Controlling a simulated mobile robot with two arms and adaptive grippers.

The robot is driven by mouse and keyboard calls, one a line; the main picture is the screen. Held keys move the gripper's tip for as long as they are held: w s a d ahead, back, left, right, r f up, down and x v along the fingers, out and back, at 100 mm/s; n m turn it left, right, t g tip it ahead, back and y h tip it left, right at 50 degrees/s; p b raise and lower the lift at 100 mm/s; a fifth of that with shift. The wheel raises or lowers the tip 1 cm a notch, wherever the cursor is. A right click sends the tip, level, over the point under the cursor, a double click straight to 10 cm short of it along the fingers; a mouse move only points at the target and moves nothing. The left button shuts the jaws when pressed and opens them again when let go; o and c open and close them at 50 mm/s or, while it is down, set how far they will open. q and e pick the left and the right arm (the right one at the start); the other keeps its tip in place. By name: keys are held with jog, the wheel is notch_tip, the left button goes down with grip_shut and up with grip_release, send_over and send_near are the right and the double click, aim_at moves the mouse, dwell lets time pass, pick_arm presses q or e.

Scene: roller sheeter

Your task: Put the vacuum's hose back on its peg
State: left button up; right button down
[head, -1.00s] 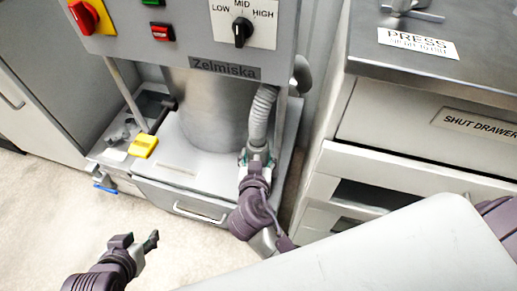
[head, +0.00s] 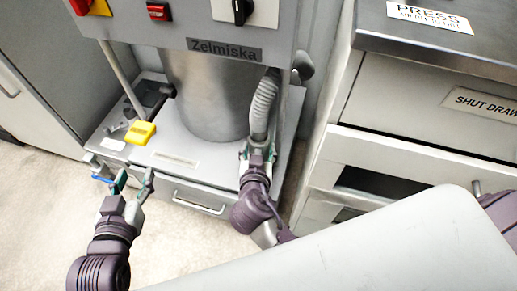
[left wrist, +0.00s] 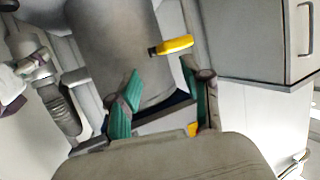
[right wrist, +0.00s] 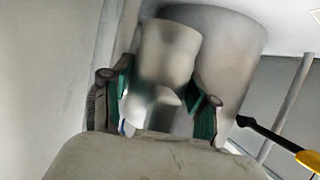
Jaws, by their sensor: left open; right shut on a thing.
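The grey ribbed hose (head: 264,100) hangs down the right front of the vacuum cabinet, beside its metal cylinder (head: 205,100). My right gripper (head: 257,152) is shut on the hose's lower end, which shows as a smooth pale cuff (right wrist: 165,50) between the green fingers in the right wrist view. My left gripper (head: 132,182) is open and empty in front of the cabinet's lower left, with its green fingers (left wrist: 162,105) spread apart. A rounded grey part (head: 304,66) sticks out behind the hose; I cannot tell whether it is the peg.
A counter with drawers (head: 410,100) stands close on the right. The floor at the left front (head: 35,215) is clear.

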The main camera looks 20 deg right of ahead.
notch_tip(320, 180, down, 2)
jog(key=shift+f+b, duration=0.1)
jog(key=shift+b, duration=0.8)
jog(key=shift+f+b, duration=0.85)
jog(key=shift+f, duration=0.1)
pick_arm(q)
notch_tip(320, 180, up, 16)
jog(key=s+d+t+h, duration=0.1)
jog(key=s+t+h, duration=0.1)
jog(key=t, duration=0.9)
jog(key=shift+s+d+f+h, duration=0.15)
jog(key=shift+d+h, duration=0.25)
jog(key=shift+h, duration=0.5)
pick_arm(e)
jog(key=shift+f, duration=0.3)
pick_arm(q)
jog(key=shift+s+r+h+b, duration=0.3)
jog(key=shift+r+b, duration=0.05)
pick_arm(e)
jog(key=shift+f, duration=0.1)
pick_arm(q)
jog(key=shift+s+r+t, duration=0.15)
jog(key=shift+r+t, duration=0.05)
jog(key=shift+t, duration=0.1)
pick_arm(e)
jog(key=shift+f, duration=0.1)
